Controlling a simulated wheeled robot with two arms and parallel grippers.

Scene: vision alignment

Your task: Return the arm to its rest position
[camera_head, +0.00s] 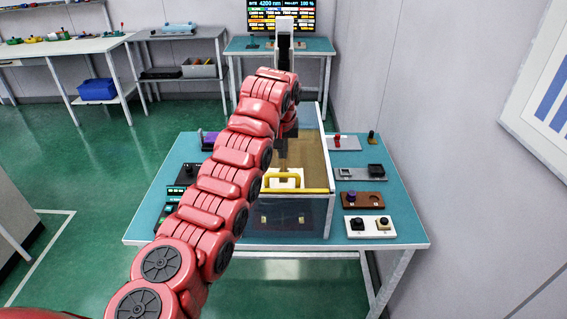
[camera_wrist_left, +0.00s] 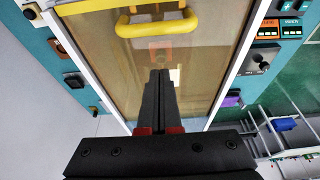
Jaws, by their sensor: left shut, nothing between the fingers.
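My left arm reaches over the teal table (camera_head: 405,232) from the lower left in the head view. Its gripper (camera_head: 284,163) hangs over the case and is partly hidden by the arm. In the left wrist view the two black fingers (camera_wrist_left: 160,76) are together and empty. The case (camera_head: 318,215) has clear walls, a white-edged amber panel and a yellow handle (camera_head: 312,190). The handle also shows at the top of the left wrist view (camera_wrist_left: 155,28). The fingers overlap the amber panel in that view; I cannot tell the gap. My right gripper is not in view.
Control modules line both sides of the case, including a white two-knob block (camera_head: 370,227) and a brown block (camera_head: 362,200). A monitor (camera_head: 262,17) stands on a back table. A grey wall is close on the right. Green floor is open at left.

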